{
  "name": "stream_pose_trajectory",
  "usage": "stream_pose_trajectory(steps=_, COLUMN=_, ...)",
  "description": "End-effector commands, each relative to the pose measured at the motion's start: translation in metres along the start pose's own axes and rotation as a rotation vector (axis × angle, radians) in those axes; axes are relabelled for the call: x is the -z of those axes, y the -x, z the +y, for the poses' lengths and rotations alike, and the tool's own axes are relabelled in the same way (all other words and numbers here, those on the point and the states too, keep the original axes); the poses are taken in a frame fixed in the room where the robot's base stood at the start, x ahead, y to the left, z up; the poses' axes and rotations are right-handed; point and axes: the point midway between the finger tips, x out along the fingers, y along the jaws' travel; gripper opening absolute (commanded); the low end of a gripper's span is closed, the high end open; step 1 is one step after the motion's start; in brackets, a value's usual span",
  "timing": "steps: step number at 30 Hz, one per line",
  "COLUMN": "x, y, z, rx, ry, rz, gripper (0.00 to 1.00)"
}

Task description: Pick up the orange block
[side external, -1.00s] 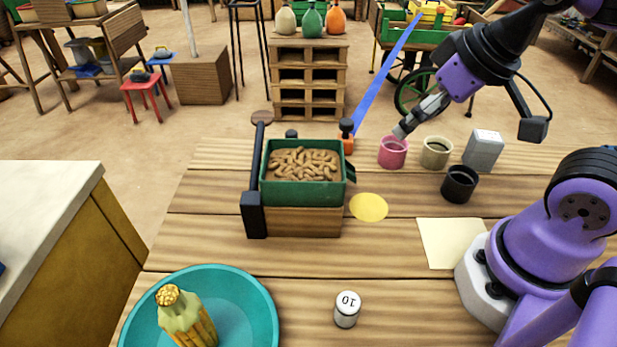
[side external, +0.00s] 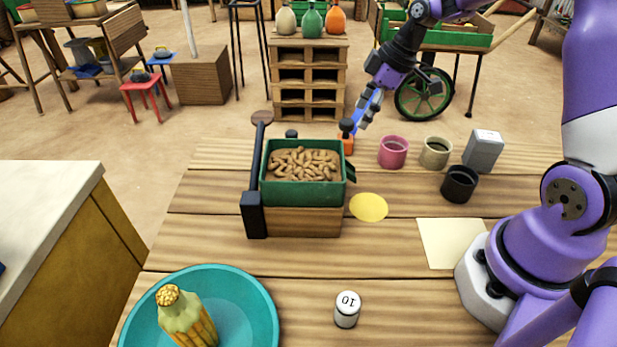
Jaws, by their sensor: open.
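The orange block (side external: 347,143) stands at the far side of the wooden table, just right of the green tray. A black knob (side external: 346,126) shows right above it; I cannot tell whether it is part of the block. My gripper (side external: 361,126) is open and empty, pointing down, a little above and to the right of the block. It looks close to the black knob, but I cannot tell whether they touch.
The green tray (side external: 303,196) of brown pieces sits on a wooden box with a black lever (side external: 256,185) at its left. Pink (side external: 393,153), cream (side external: 435,154) and black (side external: 459,186) cups and a grey block (side external: 483,152) stand to the right.

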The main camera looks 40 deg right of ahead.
Motion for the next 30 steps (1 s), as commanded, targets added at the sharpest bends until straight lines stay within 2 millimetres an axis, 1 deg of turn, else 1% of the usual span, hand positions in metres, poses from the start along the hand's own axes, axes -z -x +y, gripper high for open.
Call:
stream_pose_trajectory(steps=1, x=0.0, y=-0.01, z=-0.001, rx=0.005, ry=0.0, rz=-0.002, gripper=0.76)
stream_pose_trajectory(steps=3, x=0.0, y=-0.02, z=-0.001, rx=0.004, ry=0.0, rz=-0.002, gripper=0.76)
stream_pose_trajectory(steps=8, x=0.0, y=-0.034, z=-0.001, rx=0.002, ry=-0.001, rz=-0.002, gripper=0.76)
stream_pose_trajectory(steps=16, x=0.001, y=-0.074, z=0.001, rx=0.001, ry=-0.003, rz=-0.004, gripper=0.76)
stream_pose_trajectory(steps=19, x=0.002, y=-0.081, z=0.002, rx=-0.002, ry=-0.004, rz=-0.003, gripper=0.76)
stream_pose_trajectory(steps=25, x=0.002, y=-0.082, z=0.002, rx=-0.004, ry=-0.004, rz=-0.003, gripper=0.76)
stream_pose_trajectory(steps=26, x=0.002, y=-0.082, z=0.002, rx=-0.004, ry=-0.004, rz=-0.003, gripper=0.71)
stream_pose_trajectory(steps=27, x=0.002, y=-0.082, z=0.002, rx=-0.004, ry=-0.004, rz=-0.003, gripper=0.51)
stream_pose_trajectory(steps=29, x=0.002, y=-0.082, z=0.002, rx=-0.004, ry=-0.004, rz=-0.003, gripper=0.21)
stream_pose_trajectory(steps=30, x=0.002, y=-0.082, z=0.002, rx=-0.004, ry=-0.004, rz=-0.003, gripper=0.01)
